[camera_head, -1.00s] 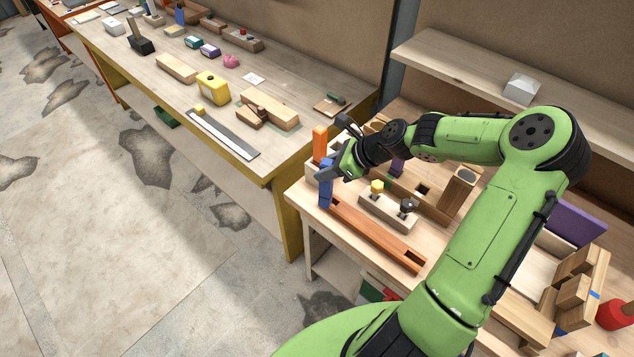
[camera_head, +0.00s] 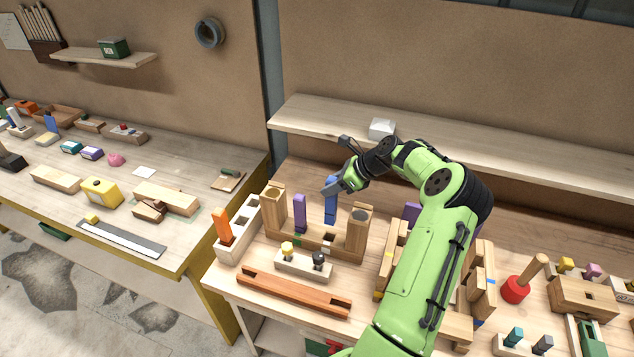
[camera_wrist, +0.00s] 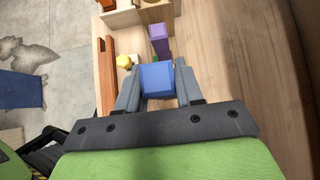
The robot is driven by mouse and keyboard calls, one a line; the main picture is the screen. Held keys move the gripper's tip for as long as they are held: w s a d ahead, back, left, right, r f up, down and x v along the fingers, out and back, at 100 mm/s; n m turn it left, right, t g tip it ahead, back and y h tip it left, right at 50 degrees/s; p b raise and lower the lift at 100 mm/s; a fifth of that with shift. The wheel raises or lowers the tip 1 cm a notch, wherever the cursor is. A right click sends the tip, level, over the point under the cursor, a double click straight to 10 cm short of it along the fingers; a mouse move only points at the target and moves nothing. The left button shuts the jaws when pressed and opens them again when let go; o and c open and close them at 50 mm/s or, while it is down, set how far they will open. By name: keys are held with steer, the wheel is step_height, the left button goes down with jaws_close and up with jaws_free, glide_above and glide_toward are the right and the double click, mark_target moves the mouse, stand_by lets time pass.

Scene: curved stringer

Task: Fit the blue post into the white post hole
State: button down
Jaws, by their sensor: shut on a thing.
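My gripper (camera_head: 338,185) is shut on the upper part of the blue post (camera_head: 331,208), which stands about upright. In the wrist view the blue post (camera_wrist: 158,80) sits between both fingers. The post is over or just behind the wooden stringer (camera_head: 316,238), right of the standing purple post (camera_head: 299,214). I cannot tell whether its lower end is clear of the wood. A small white patch (camera_head: 327,244) shows on the stringer below the blue post; any hole by it is not clear.
A tall wooden block (camera_head: 275,212) and another (camera_head: 358,235) stand at the stringer's ends. A pale holed block (camera_head: 240,243) holds an orange post (camera_head: 222,228). In front are a small knobbed block (camera_head: 303,266) and a reddish slotted bar (camera_head: 292,293). A shelf (camera_head: 460,150) runs behind.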

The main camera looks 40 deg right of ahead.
mark_target(336, 207)
steer(key=shift+r+p, duration=0.2)
steer(key=shift+p, duration=0.45)
step_height(336, 207, down, 6)
steer(key=b, duration=0.2)
steer(key=shift+b, duration=0.4)
steer(key=shift+f, duration=0.15)
steer(key=shift+p, duration=0.3)
steer(key=shift+p, duration=0.8)
stand_by(0.5)
steer(key=shift+f+b, duration=0.95)
steer(key=shift+f, duration=1)
steer(key=c, duration=0.6)
jaws_free()
steer(key=shift+c, duration=0.2)
